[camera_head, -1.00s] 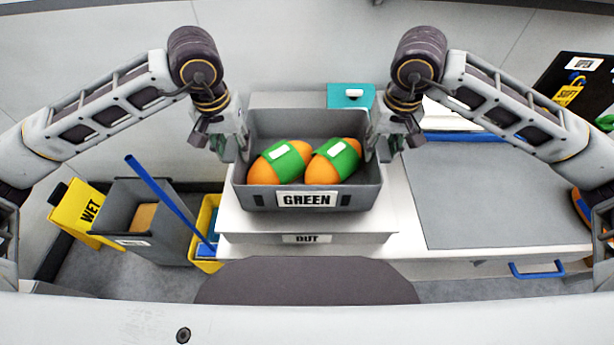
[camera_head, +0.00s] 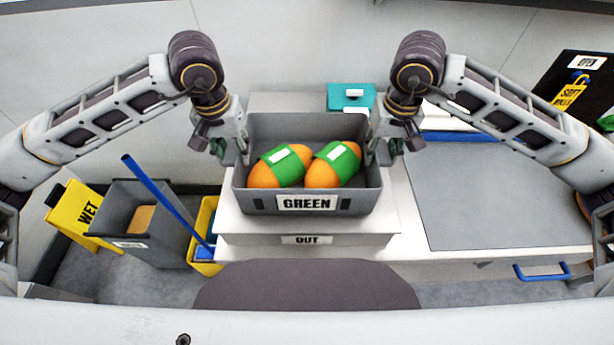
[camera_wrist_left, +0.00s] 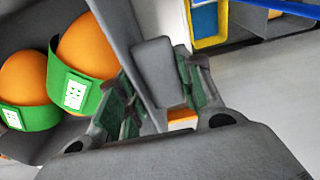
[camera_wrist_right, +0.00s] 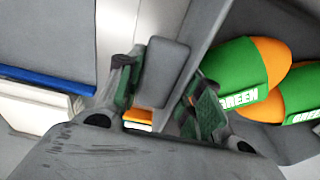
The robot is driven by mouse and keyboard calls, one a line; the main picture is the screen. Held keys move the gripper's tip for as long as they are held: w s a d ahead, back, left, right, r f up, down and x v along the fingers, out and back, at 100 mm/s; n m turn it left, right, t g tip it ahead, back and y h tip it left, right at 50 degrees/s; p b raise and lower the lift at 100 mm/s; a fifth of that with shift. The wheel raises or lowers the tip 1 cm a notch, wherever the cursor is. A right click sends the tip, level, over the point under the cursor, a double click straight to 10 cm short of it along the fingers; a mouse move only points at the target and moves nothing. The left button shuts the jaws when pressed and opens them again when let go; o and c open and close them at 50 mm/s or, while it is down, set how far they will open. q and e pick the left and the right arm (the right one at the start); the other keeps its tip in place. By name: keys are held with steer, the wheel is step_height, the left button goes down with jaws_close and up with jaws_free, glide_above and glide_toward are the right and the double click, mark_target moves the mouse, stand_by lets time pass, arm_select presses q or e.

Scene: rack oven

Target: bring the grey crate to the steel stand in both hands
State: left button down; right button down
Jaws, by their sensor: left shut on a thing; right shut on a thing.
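The grey crate (camera_head: 250,202), labelled GREEN, is level in front of me above a pale stand (camera_head: 235,226) labelled OUT. I cannot tell whether it rests on it or hangs just above. Two orange loaves or balls with green bands (camera_head: 280,167) lie inside. My left gripper (camera_head: 242,150) is shut on the crate's left side wall. My right gripper (camera_head: 371,150) is shut on its right side wall. The wrist views show a grey crate flap between the fingers of the left (camera_wrist_left: 158,75) and the right (camera_wrist_right: 160,75). No stand is clearly marked as steel.
A grey-topped counter (camera_head: 490,200) with a blue handle is at the right. A teal box (camera_head: 350,95) is behind the crate. At the left are a yellow WET sign (camera_head: 80,212), a grey bin (camera_head: 165,235), a blue pole (camera_head: 165,197) and a yellow bucket (camera_head: 203,222).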

arm_select(q)
steer(key=shift+a+f, duration=0.1)
steer(key=shift+f, duration=0.15)
arm_select(e)
steer(key=shift+d+f, duration=0.1)
steer(key=shift+f, duration=0.15)
arm_select(q)
steer(key=c, duration=1.3)
jaws_free()
arm_select(e)
steer(key=c, duration=1.3)
jaws_free()
arm_select(q)
steer(key=o, duration=0.4)
steer(key=shift+c, duration=0.2)
arm_select(e)
steer(key=o, duration=0.4)
steer(key=shift+c, duration=0.2)
arm_select(q)
step_height(320, 180, up, 12)
steer(key=s, duration=0.1)
steer(key=shift+s, duration=0.25)
steer(key=shift+f, duration=0.1)
arm_select(e)
step_height(320, 180, up, 12)
steer(key=s, duration=0.1)
steer(key=shift+s, duration=0.25)
steer(key=shift+f, duration=0.1)
